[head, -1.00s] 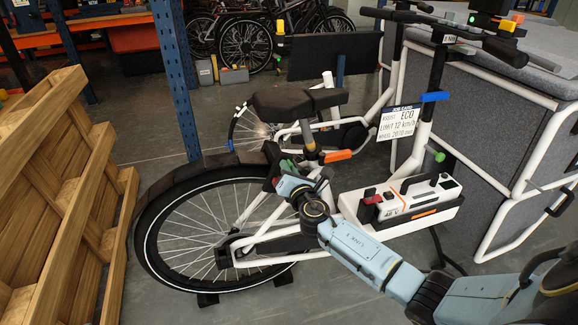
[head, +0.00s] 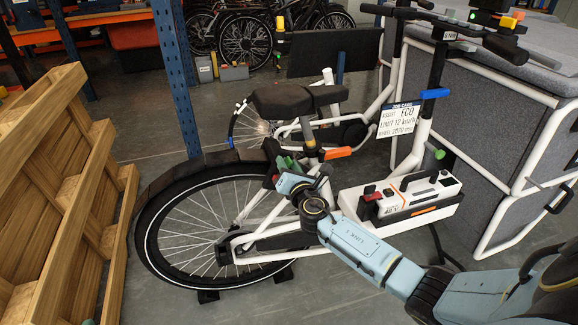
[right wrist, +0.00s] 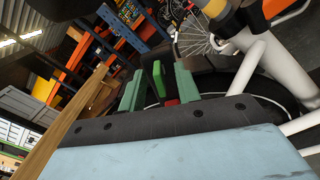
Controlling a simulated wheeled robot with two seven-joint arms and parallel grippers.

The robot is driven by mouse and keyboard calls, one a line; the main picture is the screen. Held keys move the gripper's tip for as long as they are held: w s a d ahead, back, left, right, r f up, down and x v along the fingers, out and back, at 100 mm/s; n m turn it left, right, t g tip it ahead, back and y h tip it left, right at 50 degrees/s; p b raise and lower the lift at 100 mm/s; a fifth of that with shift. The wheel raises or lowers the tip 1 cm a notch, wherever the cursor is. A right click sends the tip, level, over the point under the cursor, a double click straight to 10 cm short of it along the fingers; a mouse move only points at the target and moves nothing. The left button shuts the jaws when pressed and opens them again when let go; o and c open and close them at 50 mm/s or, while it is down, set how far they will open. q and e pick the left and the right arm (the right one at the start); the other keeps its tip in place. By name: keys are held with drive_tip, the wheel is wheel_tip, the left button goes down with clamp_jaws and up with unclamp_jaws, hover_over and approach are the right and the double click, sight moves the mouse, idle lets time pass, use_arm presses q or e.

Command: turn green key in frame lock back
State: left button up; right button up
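The green key (right wrist: 158,76) shows in the right wrist view as a small bright green upright piece. A small red part (right wrist: 172,102) sits just below it, near the rear wheel. My right gripper (right wrist: 158,88) has two darker green fingers, one on each side of the key, with gaps visible, so it looks open around the key. In the head view my right gripper (head: 286,168) is at the top of the rear wheel, below the saddle. There the key and the frame lock are mostly hidden by the gripper.
The white bike's rear wheel (head: 205,230), saddle (head: 282,100) and battery (head: 410,197) surround my right arm. A wooden rack (head: 60,190) stands at the left, a blue post (head: 176,75) behind. A grey box (head: 500,130) stands at the right. Floor shows at the lower middle.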

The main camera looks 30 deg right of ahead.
drive_tip(key=shift+p+v, duration=0.5)
drive_tip(key=shift+v, duration=0.7)
drive_tip(key=p+v, duration=0.1)
drive_tip(key=v, duration=0.4)
drive_tip(key=shift+s, duration=0.3)
